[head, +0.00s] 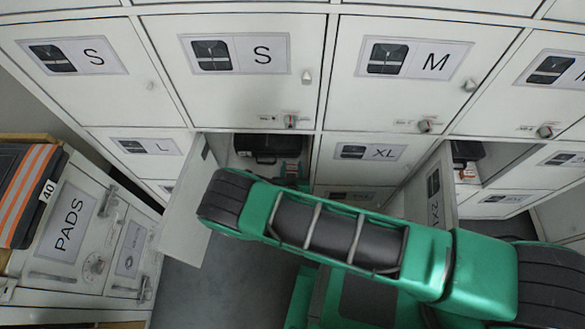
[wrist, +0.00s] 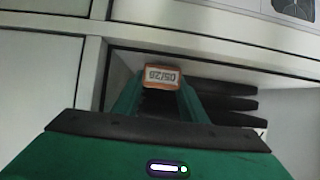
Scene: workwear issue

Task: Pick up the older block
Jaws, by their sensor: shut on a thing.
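A small orange block (wrist: 160,77) with a pale label that seems to read 05/28 is between the green fingers of my gripper (wrist: 158,92) in the wrist view. My gripper is shut on it, at the mouth of an open locker compartment. In the head view my gripper (head: 291,172) reaches into the open compartment left of the XL door, and my arm hides much of it. A small reddish thing (head: 467,173), perhaps another block, is in the open compartment at the right; its label cannot be read.
Dark items (head: 257,147) lie in the left open compartment. Its door (head: 188,205) hangs open on the left, and another door (head: 434,190) stands open at the right. A PADS cabinet (head: 75,235) with a dark striped garment (head: 25,190) stands at the left. Grey floor shows below.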

